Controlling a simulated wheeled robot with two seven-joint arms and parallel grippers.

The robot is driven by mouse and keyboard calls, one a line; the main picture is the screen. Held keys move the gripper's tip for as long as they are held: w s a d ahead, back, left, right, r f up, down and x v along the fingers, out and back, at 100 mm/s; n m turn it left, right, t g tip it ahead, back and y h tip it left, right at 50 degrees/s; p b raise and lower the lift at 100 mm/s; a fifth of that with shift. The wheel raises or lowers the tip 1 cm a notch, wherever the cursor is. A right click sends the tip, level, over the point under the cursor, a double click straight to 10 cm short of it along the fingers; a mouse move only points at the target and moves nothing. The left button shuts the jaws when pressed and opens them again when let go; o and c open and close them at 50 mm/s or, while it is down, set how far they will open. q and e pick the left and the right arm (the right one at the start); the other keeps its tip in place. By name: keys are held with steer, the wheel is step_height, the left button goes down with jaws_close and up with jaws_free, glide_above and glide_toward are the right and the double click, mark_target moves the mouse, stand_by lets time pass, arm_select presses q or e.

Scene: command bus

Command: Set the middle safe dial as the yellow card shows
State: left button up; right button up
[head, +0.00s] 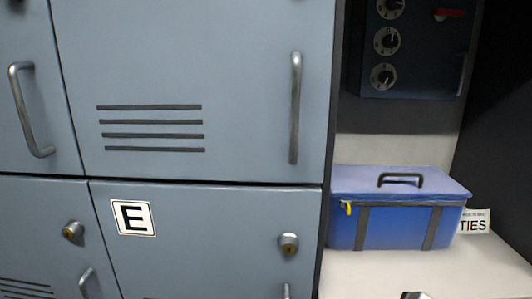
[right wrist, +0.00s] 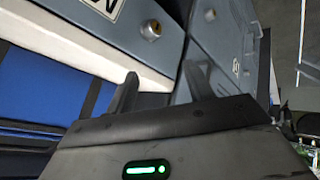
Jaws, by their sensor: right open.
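The safe (head: 415,60) is a dark blue panel at the upper right of the head view, with three round dials in a column. The middle dial (head: 386,41) has a dark knob on a pale marked face; its exact setting is too small to read. The top dial (head: 390,8) is partly cut off, and the bottom dial (head: 383,76) is whole. I see no yellow card I can be sure of. My right gripper (right wrist: 160,88) is open and empty in the right wrist view, away from the dials. My left gripper is out of view.
A blue box (head: 395,213) with a black handle and small yellow tag (head: 346,207) stands on the pale shelf (head: 390,275) below the safe. Grey lockers (head: 230,60) with protruding handles fill the left.

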steer(key=s+f+m+g+h, duration=0.1)
steer(key=s+f+m+g, duration=0.1)
steer(key=s+f+m, duration=0.5)
steer(key=s+f+m+g+h, duration=0.2)
steer(key=s+f+m, duration=0.1)
steer(key=s, duration=0.9)
steer(key=w+a+f+n+t+y, duration=0.1)
steer(key=w+a+f+t+y, duration=0.2)
steer(key=w+f+t, duration=0.3)
steer(key=shift+w+a+f, duration=0.4)
steer(key=shift+w+a, duration=0.25)
steer(key=shift+a, duration=0.25)
